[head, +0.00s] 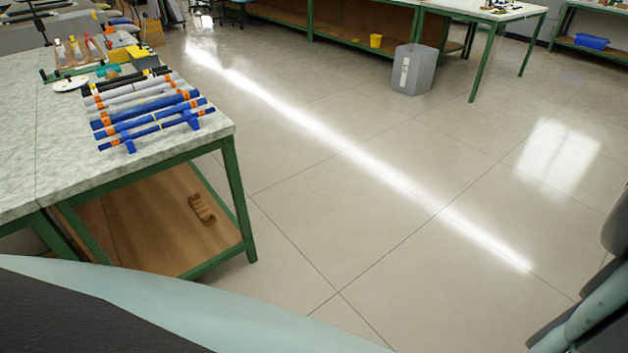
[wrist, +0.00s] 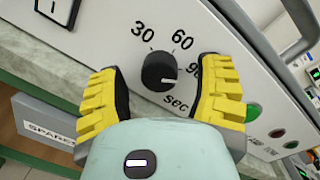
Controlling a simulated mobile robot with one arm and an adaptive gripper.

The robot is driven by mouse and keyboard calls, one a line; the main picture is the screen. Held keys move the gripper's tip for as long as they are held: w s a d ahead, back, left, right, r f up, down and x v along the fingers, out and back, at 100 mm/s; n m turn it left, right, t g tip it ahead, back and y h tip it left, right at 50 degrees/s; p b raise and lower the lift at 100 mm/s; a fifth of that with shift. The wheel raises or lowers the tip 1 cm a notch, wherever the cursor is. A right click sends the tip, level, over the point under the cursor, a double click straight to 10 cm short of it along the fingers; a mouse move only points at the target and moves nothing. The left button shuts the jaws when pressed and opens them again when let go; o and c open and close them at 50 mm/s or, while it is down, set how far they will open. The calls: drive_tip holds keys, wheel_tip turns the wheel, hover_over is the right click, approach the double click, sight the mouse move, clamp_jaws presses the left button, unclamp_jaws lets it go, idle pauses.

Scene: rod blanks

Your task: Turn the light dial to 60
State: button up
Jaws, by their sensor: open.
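In the wrist view, a round black dial (wrist: 158,72) sits on a pale panel marked 30, 60, 90 and "sec". Its white pointer line points right, a little below the 90 mark. My gripper (wrist: 162,70) has yellow ribbed fingers, open, one on each side of the dial in the picture. The dial and my gripper do not show in the head view.
In the head view, several rods (head: 150,110) lie on a bench (head: 60,165); a grey bin (head: 412,70) stands on open floor.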

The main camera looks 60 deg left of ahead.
clamp_jaws()
drive_tip(key=shift+r, duration=0.1)
idle(0.4)
drive_tip(key=shift+p, duration=0.35)
drive_tip(key=n+p, duration=0.4)
drive_tip(key=n, duration=0.1)
drive_tip(key=n+p, duration=0.5)
drive_tip(key=n, duration=0.1)
drive_tip(key=shift+g+y, duration=0.4)
drive_tip(key=shift+n, duration=0.3)
